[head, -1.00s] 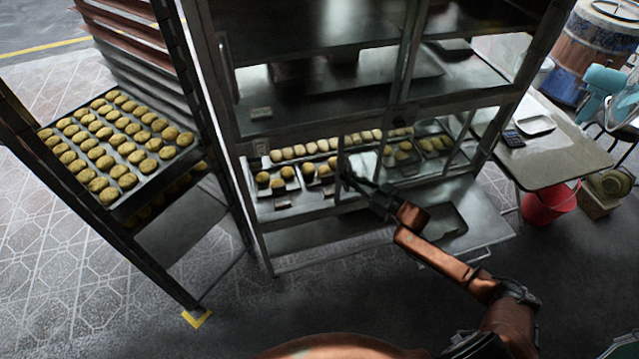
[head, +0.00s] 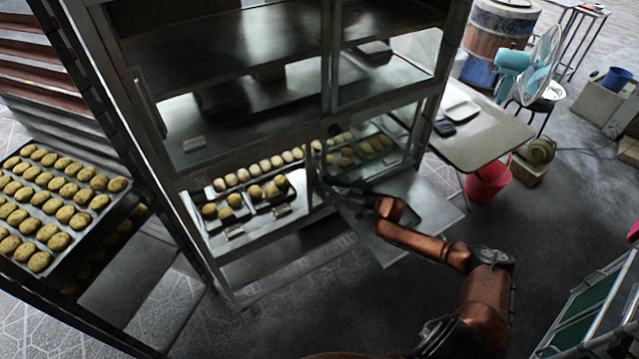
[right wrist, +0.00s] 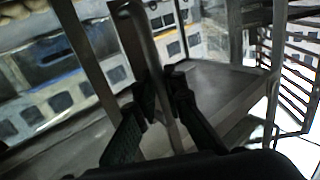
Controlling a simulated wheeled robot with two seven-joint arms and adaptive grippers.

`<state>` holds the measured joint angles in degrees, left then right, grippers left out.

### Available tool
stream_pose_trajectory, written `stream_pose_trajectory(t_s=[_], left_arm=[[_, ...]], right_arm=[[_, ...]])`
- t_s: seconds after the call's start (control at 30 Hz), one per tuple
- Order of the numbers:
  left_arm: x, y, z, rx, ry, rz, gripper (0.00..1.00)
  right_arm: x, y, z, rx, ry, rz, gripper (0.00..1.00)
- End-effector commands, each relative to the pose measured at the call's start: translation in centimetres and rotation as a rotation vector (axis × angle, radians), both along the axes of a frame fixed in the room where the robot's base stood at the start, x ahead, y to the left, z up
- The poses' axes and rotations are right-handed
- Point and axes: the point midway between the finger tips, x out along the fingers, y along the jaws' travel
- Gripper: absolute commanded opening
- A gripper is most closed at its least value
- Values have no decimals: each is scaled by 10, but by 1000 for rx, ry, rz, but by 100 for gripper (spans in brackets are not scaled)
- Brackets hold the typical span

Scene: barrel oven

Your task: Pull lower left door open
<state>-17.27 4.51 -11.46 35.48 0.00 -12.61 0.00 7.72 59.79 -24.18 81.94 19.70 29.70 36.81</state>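The metal cabinet (head: 170,165) has glass doors in two rows. The lower left door (head: 248,225) fronts trays of buns, and its glass is hard to make out, so I cannot tell how far it stands from the frame. Its upright bar handle (head: 317,160) is at the door's right side. My right gripper (head: 327,183) is at this handle. In the right wrist view the handle (right wrist: 143,40) runs between the two fingers (right wrist: 160,88), which are closed in on it. My left gripper is not in view.
A rack with a tray of buns (head: 52,205) stands close at the left. At the right are a table (head: 485,140), a red bucket (head: 488,182) and a blue fan (head: 530,70). A low metal panel (head: 440,205) lies under my right arm. The floor in front is open.

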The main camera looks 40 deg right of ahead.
Motion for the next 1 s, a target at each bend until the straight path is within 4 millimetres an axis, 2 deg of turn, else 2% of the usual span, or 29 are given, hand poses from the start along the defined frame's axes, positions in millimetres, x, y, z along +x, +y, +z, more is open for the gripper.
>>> stream_pose_trajectory(t_s=[0.23,0.57,0.77,1.0], left_arm=[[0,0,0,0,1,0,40],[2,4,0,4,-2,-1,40],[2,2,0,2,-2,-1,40],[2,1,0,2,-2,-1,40]], right_arm=[[0,0,0,-1,0,0,27],[-4,-2,-1,0,1,0,27],[-31,-15,-2,-2,4,-1,27],[-76,-38,-2,-2,4,-1,27]])
